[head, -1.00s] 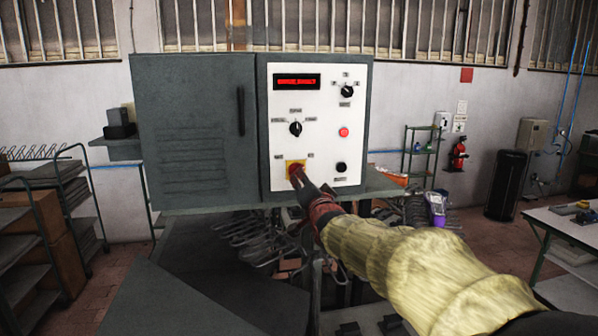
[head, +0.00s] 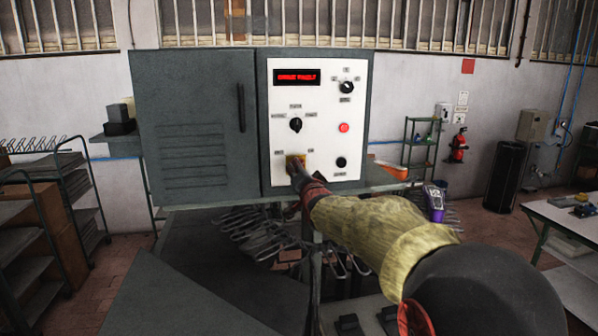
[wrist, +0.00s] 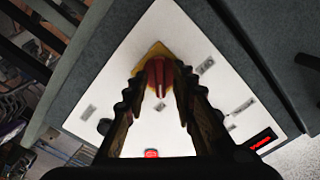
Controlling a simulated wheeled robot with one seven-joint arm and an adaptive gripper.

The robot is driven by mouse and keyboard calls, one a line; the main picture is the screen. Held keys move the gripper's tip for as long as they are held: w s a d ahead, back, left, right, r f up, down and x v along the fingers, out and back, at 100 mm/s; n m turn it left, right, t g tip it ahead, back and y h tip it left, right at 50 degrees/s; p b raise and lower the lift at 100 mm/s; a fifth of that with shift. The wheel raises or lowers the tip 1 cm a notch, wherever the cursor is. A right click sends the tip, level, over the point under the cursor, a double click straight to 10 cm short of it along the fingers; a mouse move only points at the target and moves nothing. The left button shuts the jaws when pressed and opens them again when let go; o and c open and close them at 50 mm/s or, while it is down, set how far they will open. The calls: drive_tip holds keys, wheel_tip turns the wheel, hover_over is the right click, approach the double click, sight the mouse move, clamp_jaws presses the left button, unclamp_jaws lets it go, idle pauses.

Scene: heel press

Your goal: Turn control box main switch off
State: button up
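The control box (head: 196,130) is a grey cabinet with a white panel (head: 282,220) on its right. The main switch is a red knob on a yellow plate (head: 290,160) at the panel's lower left; my gripper (head: 294,166) hides most of it in the head view. In the wrist view the red knob (wrist: 157,76) lies between the fingertips of my gripper (wrist: 161,74), with part of the yellow plate behind it. The fingers look apart on either side of the knob; firm contact cannot be made out. The knob's exact angle is unclear.
The panel also carries a lit red display (head: 297,76), a black selector (head: 295,124), an upper black knob (head: 346,87), a red button (head: 344,127) and a lower black knob (head: 341,162). Metal hangers (head: 250,232) hang below. A table (head: 575,225) stands at right.

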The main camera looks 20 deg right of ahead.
clamp_jaws()
drive_tip(key=shift+f+b, duration=0.1)
drive_tip(key=shift+b, duration=0.5)
drive_tip(key=n+b, duration=1.4)
drive_tip(key=n, duration=0.3)
drive_tip(key=shift+n, duration=0.6)
drive_tip(key=shift+o, duration=0.7)
unclamp_jaws()
